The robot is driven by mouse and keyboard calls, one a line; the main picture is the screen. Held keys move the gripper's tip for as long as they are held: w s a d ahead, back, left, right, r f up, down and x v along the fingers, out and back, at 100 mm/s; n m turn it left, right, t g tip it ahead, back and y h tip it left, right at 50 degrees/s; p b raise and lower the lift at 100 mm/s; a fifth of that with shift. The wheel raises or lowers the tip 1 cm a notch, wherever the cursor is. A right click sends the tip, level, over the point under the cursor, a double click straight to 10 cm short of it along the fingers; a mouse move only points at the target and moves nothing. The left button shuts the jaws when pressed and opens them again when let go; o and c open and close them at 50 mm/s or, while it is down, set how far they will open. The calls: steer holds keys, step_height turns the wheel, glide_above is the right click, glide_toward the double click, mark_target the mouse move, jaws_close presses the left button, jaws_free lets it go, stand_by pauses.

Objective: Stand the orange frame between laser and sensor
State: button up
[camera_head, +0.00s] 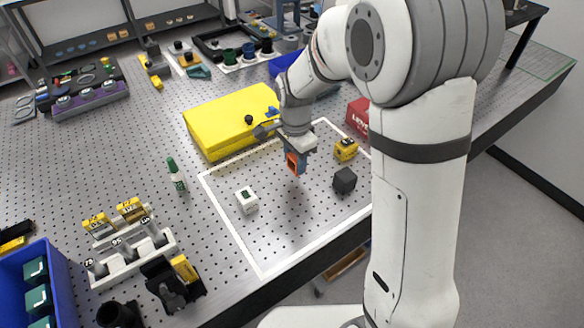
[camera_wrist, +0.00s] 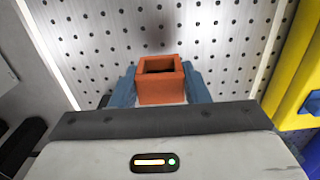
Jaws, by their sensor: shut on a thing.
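The orange frame (camera_head: 301,164) is a small square, open-ended piece. My gripper (camera_head: 297,155) is shut on it and holds it above the pegboard table, inside a white outlined area. In the wrist view the frame (camera_wrist: 162,93) sits between my blue fingers, its dark opening facing the camera. Three small blocks stand around it: a white one with a dark green window (camera_head: 246,200) to the front left, a black cube (camera_head: 344,180) to the right, and a yellow one with dark marks (camera_head: 346,149) behind right. I cannot tell for certain which are laser and sensor.
A large yellow case (camera_head: 222,118) lies close behind my gripper. A red box (camera_head: 358,112) stands behind the yellow block. The front of the outlined area is clear, near the table edge.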

mark_target(295, 171)
step_height(295, 171, down, 4)
steer(key=shift+f+p, duration=0.25)
steer(key=shift+p, duration=0.05)
steer(key=shift+s, duration=0.1)
steer(key=shift+f, duration=0.2)
steer(key=o, duration=1)
steer(key=shift+r, duration=0.1)
